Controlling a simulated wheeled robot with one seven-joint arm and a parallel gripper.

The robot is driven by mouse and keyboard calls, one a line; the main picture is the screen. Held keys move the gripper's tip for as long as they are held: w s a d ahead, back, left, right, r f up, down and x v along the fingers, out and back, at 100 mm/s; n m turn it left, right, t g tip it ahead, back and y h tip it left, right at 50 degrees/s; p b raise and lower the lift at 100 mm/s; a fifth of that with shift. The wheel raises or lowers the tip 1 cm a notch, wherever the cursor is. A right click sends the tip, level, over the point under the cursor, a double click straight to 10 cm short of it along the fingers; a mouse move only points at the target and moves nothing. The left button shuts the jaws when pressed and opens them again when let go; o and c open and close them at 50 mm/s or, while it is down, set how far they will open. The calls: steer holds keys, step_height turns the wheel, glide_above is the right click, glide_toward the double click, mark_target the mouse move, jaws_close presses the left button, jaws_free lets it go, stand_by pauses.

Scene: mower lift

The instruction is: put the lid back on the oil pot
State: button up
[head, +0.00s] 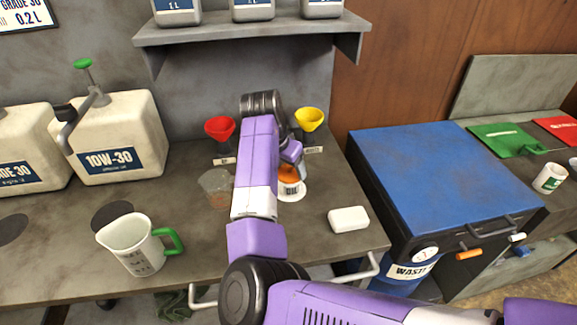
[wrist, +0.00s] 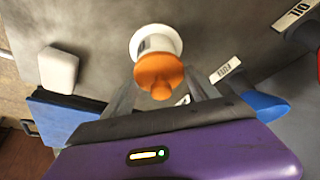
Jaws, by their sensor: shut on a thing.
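The orange lid (wrist: 158,72) sits between my fingertips, with its knob toward my palm. My gripper (wrist: 160,80) is shut on it. The white oil pot (wrist: 150,45) is right beyond the lid in the wrist view, with the lid overlapping its mouth. In the head view the oil pot (head: 290,187) stands on the bench on a white round base, with the orange lid (head: 289,169) at its top. My arm hides part of the gripper there. I cannot tell whether the lid is seated or slightly above the rim.
A white block (head: 349,219) lies right of the pot. A clear cup (head: 214,187) stands to its left. Red (head: 220,129) and yellow (head: 309,118) funnels stand behind. A measuring jug (head: 137,243) is at the front left. A blue-topped cabinet (head: 435,175) adjoins the bench on the right.

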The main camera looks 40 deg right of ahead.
stand_by(0.4)
steer(key=o, duration=1.4)
steer(key=shift+o, duration=0.8)
steer(key=shift+r, duration=0.1)
steer(key=shift+r+p, duration=3.1)
steer(key=shift+r, duration=0.35)
steer(key=shift+c, duration=0.2)
jaws_close()
